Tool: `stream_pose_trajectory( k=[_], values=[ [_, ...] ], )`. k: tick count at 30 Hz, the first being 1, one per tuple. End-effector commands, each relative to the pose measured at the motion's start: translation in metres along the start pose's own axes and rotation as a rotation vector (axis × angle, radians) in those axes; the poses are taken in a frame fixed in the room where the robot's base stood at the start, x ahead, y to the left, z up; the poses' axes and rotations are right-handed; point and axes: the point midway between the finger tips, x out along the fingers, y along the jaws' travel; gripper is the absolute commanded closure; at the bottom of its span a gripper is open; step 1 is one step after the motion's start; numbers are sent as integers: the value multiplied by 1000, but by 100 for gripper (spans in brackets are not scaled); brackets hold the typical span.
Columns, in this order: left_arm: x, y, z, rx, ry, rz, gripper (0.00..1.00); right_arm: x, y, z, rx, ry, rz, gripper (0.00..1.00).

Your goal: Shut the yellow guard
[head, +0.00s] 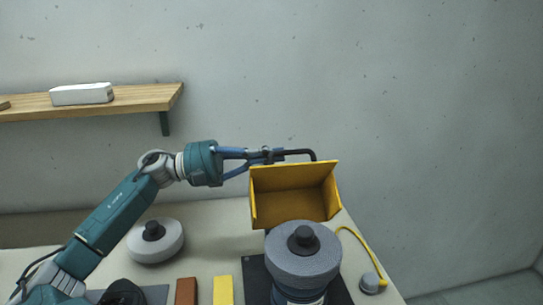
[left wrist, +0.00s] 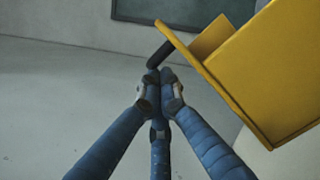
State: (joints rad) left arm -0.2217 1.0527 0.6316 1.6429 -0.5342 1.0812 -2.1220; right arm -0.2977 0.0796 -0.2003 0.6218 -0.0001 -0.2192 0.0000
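The yellow guard (head: 290,205) is an open box-like hood behind the grey round piece, tilted up so that its inside faces me. It also shows at the right of the left wrist view (left wrist: 265,75). A black bent handle (head: 303,152) runs from its top edge to the left; its end shows in the left wrist view (left wrist: 160,54). My left gripper (head: 268,155) is at the free end of this handle. Its fingertips (left wrist: 160,78) are drawn together on the handle end. The exact contact is partly hidden. My right gripper is not in view.
A grey round piece with a dark knob (head: 303,262) stands in front of the guard on a dark plate (head: 256,275). Another (head: 155,247) sits left on the table. Brown (head: 186,291) and yellow (head: 222,290) blocks lie between. A yellow cable leads to a grey button (head: 371,282).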

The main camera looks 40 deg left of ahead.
Motion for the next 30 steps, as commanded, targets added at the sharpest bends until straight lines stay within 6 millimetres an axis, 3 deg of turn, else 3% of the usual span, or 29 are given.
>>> stream_pose_trajectory(
  k=[17, 30],
  values=[
    [-6, 0, 0, 0, 0, 2, 100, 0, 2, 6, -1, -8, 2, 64],
    [-90, 0, 0, -2, 0, 3, 100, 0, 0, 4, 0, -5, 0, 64]
  ],
)
